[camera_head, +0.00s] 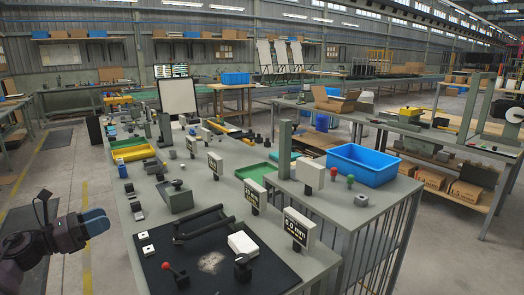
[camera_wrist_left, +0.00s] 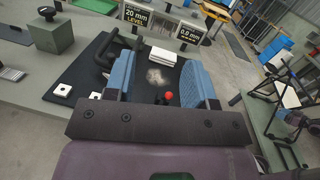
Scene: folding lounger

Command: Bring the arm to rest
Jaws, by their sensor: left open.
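My left gripper (camera_head: 97,222) comes in from the left, its blue fingers off the left side of the workbench (camera_head: 118,215). It looks empty. In the left wrist view the left gripper's (camera_wrist_left: 160,78) two blue fingers stand apart, with the black mat (camera_wrist_left: 75,78) seen beyond and between them. A black folding frame (camera_head: 205,222) lies on this mat, apart from the gripper. A white block (camera_head: 242,244) and a red-knobbed lever (camera_head: 172,272) are also on the mat.
A blue bin (camera_head: 362,164) stands on the bench's right part. Signs (camera_head: 298,228), a grey block (camera_head: 180,197) and a yellow tray (camera_head: 135,153) stand along the bench. Open floor (camera_head: 65,180) lies left of the bench.

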